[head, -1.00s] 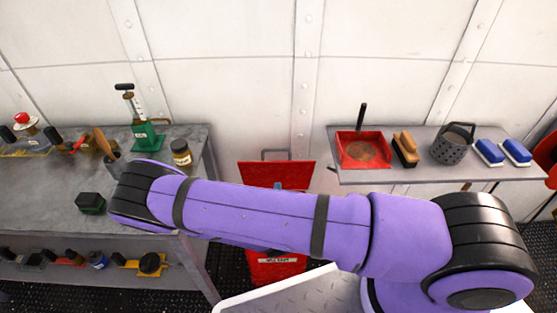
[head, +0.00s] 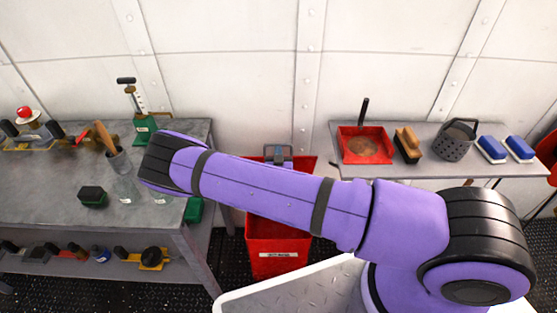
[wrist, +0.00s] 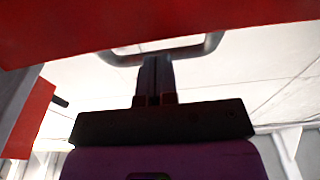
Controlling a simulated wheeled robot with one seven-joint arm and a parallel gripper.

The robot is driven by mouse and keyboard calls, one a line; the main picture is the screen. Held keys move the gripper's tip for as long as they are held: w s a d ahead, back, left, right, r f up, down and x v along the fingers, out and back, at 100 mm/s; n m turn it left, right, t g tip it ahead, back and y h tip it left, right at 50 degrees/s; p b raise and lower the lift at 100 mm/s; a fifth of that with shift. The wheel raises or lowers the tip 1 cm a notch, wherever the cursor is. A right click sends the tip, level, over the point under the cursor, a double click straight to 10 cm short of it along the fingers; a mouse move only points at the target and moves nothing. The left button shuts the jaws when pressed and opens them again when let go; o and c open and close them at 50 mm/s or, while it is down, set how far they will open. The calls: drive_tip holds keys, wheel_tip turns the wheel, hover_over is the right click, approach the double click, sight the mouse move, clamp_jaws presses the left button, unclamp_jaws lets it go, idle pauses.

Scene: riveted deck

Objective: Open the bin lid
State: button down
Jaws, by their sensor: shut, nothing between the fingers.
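The red bin (head: 277,243) stands on the floor against the wall, between the two benches, with a label on its front. My purple arm crosses in front of it and hides its middle. Red of the lid (head: 306,167) shows above my arm; how far it is tilted is hard to tell. A grey bar handle (wrist: 205,47) appears at the edge of a red panel in the wrist view. My gripper (wrist: 154,62) is shut and empty, its fingertips close to the handle's bar; contact cannot be told. In the head view the gripper is mostly hidden.
A grey bench (head: 60,205) on the left holds tools, a cup and a green pump. A grey shelf (head: 420,168) on the right holds a red dustpan (head: 366,146), brushes and a basket. The wall is close behind the bin.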

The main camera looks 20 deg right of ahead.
drive_tip(key=shift+w+d, duration=0.1)
drive_tip(key=shift+w, duration=0.1)
drive_tip(key=w+d+r+g+y, duration=0.1)
drive_tip(key=w+d+g, duration=0.1)
drive_tip(key=w, duration=0.5)
drive_tip(key=shift+w+d+r+g, duration=0.25)
drive_tip(key=shift+w+g, duration=0.15)
